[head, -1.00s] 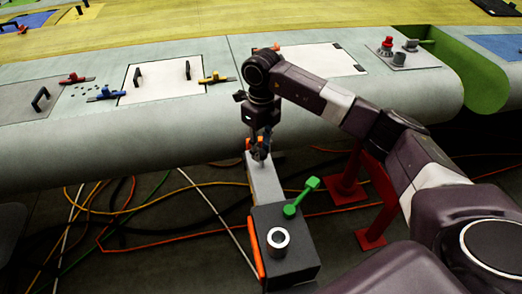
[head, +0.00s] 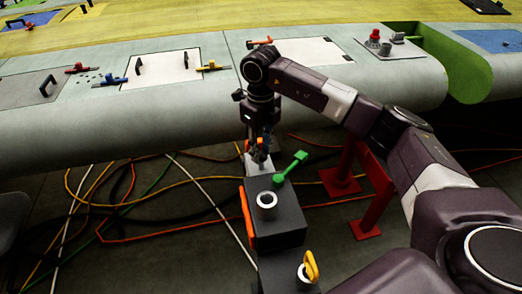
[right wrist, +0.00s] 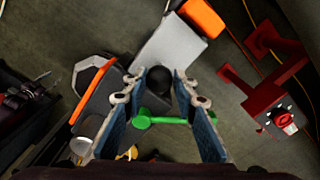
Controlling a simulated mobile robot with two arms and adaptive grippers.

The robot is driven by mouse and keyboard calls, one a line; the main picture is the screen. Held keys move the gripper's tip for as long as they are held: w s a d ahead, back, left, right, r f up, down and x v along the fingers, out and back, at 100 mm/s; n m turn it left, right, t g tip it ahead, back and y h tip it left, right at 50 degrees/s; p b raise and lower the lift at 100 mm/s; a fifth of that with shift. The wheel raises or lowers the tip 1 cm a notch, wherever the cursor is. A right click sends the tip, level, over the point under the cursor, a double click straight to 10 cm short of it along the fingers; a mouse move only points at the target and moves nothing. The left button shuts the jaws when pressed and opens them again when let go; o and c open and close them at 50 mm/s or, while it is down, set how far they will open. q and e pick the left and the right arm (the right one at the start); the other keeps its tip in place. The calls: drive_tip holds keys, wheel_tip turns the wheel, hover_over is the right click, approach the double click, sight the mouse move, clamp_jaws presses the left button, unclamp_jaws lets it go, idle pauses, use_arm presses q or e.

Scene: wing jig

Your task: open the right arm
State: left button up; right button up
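My right gripper (head: 258,153) points down over the light grey end of a box stand in the head view. In the right wrist view its two blue-padded fingers (right wrist: 160,82) stand apart, with a gap between them. A black round thing (right wrist: 160,79) shows between the fingertips; I cannot tell whether they touch it. A green lever (head: 291,168) stands on the dark box beside the gripper; in the right wrist view it crosses lower, between the fingers (right wrist: 160,120). My left gripper is not in view.
The dark box (head: 285,232) carries a pale ring (head: 267,205) and an orange side strip. A yellow handle (head: 312,266) is nearer. A red stand (head: 370,200) is at the right. Cables (head: 120,205) lie on the floor. The grey wing (head: 120,120) spans behind.

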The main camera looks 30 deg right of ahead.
drive_tip(key=o, duration=0.3)
drive_tip(key=shift+o, duration=0.2)
drive_tip(key=shift+r, duration=0.1)
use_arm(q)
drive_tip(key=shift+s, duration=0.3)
use_arm(e)
wheel_tip(320, 180, up, 12)
idle(0.4)
